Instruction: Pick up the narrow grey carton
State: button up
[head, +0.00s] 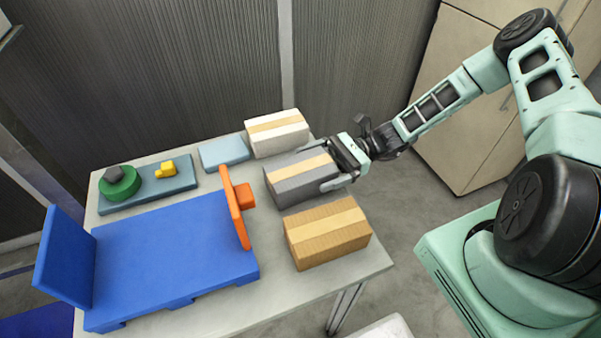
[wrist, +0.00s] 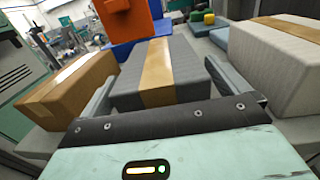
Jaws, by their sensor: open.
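The narrow grey carton (head: 290,181) lies on the table between a white carton and a brown carton, with a tan tape strip along its top. My gripper (head: 337,166) is at its right end in the head view, open, with the fingers reaching along the carton's two long sides. In the wrist view, the grey carton (wrist: 187,66) sits between the two open fingers (wrist: 168,88), one on either side. Whether the fingers touch the carton I cannot tell. The carton's near lower end is hidden behind the gripper body in the wrist view.
The white carton (head: 276,141) and brown carton (head: 327,242) flank the grey one closely. A blue platform (head: 170,255) with an orange upright part (head: 233,208) stands left. A light blue box (head: 223,153) and a tray (head: 150,194) with green and yellow pieces lie behind.

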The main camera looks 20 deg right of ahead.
aim_at(301, 177)
jog(key=shift+a, duration=1.25)
jog(key=c, duration=1.1)
jog(key=shift+c, duration=0.2)
jog(key=shift+r, duration=0.1)
